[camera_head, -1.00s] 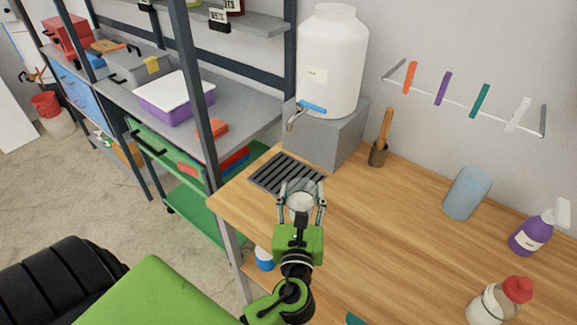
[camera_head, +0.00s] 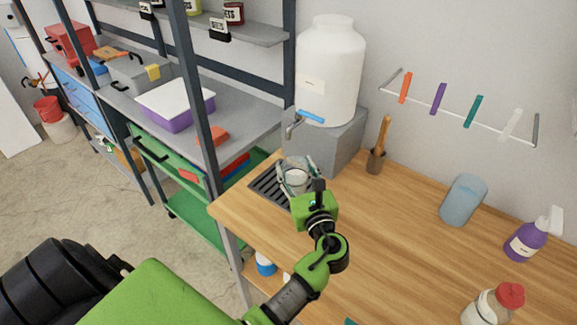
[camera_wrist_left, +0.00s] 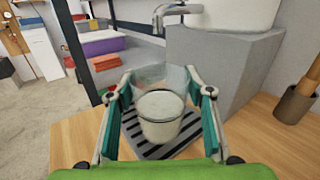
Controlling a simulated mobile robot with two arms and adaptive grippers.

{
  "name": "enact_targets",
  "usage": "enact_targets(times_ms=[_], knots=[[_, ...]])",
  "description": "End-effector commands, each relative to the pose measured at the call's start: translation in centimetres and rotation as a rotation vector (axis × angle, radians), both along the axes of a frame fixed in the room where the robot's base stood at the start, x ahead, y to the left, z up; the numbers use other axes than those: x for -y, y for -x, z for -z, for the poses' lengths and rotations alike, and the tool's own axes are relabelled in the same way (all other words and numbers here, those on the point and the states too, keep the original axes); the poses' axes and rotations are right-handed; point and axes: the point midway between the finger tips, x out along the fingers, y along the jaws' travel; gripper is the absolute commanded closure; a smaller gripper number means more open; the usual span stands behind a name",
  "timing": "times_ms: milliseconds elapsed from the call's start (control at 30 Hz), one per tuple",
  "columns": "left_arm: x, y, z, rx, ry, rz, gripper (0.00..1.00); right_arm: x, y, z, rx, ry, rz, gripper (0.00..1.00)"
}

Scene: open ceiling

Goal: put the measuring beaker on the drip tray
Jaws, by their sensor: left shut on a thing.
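The measuring beaker (camera_head: 296,178) is a clear cup with pale contents, and it also shows in the left wrist view (camera_wrist_left: 161,116). My left gripper (camera_head: 298,176) is shut around the beaker, with a finger on each side; the fingers also show in the left wrist view (camera_wrist_left: 160,102). The dark slatted drip tray (camera_head: 266,188) lies on the wooden bench below the dispenser. The beaker is upright over the tray. I cannot tell whether its base touches the slats. The tray also shows in the left wrist view (camera_wrist_left: 209,139). My right gripper is not in view.
A white dispenser (camera_head: 329,75) with a blue-handled tap (camera_head: 293,125) stands on a grey block (camera_head: 335,143) behind the tray. A pestle in a cup (camera_head: 377,158), a blue container (camera_head: 463,200) and a purple spray bottle (camera_head: 526,240) stand to the right. The middle bench is clear.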

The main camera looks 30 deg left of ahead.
Motion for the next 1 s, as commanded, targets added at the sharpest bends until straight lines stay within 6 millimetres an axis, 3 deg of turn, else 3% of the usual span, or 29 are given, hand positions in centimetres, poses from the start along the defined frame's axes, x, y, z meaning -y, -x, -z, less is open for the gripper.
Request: enact_targets(times_ms=[100,333,533,800,1000], knots=[[-2.4,-2.0,0.1,0.004,-0.003,-0.001,0.78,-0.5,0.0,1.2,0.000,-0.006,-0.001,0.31],[-5.1,-4.3,0.0,0.002,-0.001,-0.001,0.78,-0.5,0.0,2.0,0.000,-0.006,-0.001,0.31],[-5.4,-4.6,0.6,0.000,-0.001,0.001,0.78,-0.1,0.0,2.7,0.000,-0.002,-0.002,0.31],[-5.4,-4.5,3.5,0.001,-0.001,0.000,0.78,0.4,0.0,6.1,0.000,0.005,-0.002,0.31],[-5.3,-4.5,3.5,0.001,-0.001,0.000,0.78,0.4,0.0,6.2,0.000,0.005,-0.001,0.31]])
